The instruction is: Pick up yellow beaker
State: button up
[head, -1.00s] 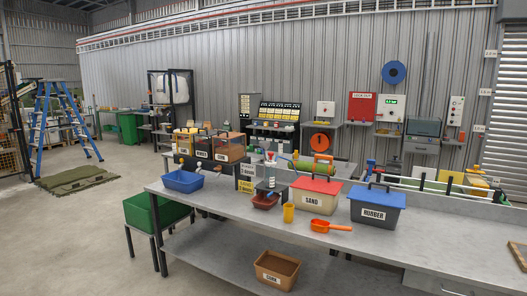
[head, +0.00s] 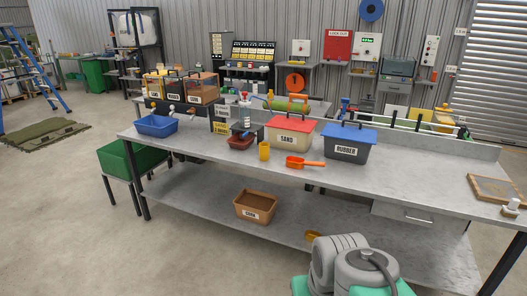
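The yellow beaker (head: 264,151) stands upright on the grey workbench (head: 400,172), near its front edge. It is just left of an orange scoop (head: 304,162) and right of a small dark red tray (head: 241,142). Nothing hides it from the front. My arm shows only as grey and green links at the bottom right of the head view, on the near side of the bench. My gripper is not in view.
The sand box (head: 289,137) with a red lid and the rubber box (head: 346,144) with a blue lid stand behind and right of the beaker. A blue bin (head: 157,126) is at the left. A cork box (head: 255,207) sits on the lower shelf. The bench front is mostly clear.

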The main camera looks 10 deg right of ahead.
aim_at(265, 147)
jog(key=z, duration=0.2)
jog(key=i, duration=0.85)
jog(key=u, duration=0.35)
jog(key=i, duration=0.8)
jog(key=u, duration=1)
jog(key=i, duration=0.8)
jog(key=u, duration=0.05)
